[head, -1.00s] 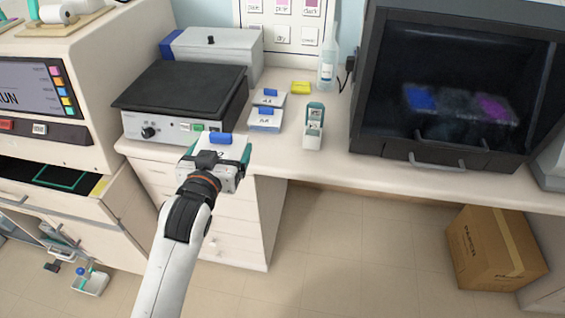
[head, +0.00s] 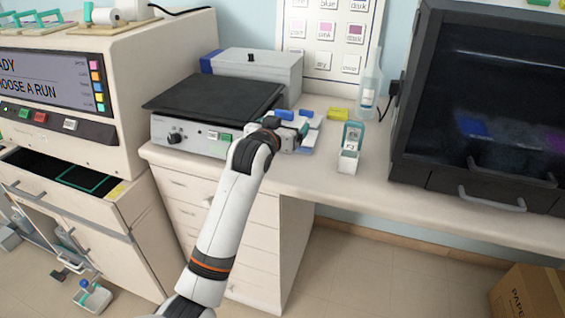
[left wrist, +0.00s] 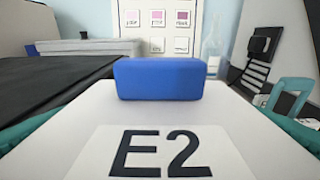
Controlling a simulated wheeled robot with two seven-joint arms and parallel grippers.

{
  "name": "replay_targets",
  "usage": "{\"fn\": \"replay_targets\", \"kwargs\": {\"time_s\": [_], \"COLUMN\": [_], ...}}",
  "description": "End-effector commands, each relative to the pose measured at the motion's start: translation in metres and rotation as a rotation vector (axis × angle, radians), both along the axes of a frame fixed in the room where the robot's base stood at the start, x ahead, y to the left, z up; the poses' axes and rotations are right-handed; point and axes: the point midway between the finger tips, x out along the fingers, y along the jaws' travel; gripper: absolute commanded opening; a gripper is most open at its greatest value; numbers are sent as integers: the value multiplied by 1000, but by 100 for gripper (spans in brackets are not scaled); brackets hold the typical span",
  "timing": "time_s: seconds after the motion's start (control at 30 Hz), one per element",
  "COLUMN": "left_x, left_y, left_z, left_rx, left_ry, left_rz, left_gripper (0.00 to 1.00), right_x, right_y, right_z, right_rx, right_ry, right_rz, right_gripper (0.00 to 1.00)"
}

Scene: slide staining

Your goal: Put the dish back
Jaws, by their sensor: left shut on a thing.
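My left gripper (head: 288,130) is shut on a white dish with a blue knob (head: 284,115), above the counter in front of the hotplate's right end. In the left wrist view the held dish (left wrist: 222,115) fills the lower middle, its lid labelled E2, with teal fingers on both sides. Two similar blue-knobbed dishes stand just beyond, one at the back (head: 306,114) and one nearer (head: 308,150), partly hidden by my gripper. I cannot tell whether the held dish touches anything. My right gripper is out of view.
A black-topped hotplate (head: 215,100) is at left. A teal-and-white holder (head: 350,150), a yellow block (head: 338,114) and a clear bottle (head: 368,95) stand to the right. A dark-fronted cabinet (head: 480,100) is farther right. The front counter strip (head: 330,187) is clear.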

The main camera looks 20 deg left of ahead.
Motion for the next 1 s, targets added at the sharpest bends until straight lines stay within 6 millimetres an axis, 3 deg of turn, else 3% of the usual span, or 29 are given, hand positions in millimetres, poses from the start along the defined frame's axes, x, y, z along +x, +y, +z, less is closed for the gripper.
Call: {"fn": "replay_targets", "kwargs": {"time_s": [0.03, 0.2, 0.6, 1.0], "left_x": [-1, -1, 0, 0], "left_y": [0, 0, 0, 0], "left_z": [-16, -51, -97, -104], "left_rx": [0, 1, 0, 0], "left_ry": [4, 0, -1, -4], "left_rz": [0, 0, 0, 0], "left_gripper": [66, 66, 66, 66], "right_x": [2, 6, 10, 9], "right_y": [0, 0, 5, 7], "right_z": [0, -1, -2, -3], "right_rx": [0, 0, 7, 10], "right_ry": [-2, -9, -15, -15], "right_rz": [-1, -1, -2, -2], "right_gripper": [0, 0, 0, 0]}}
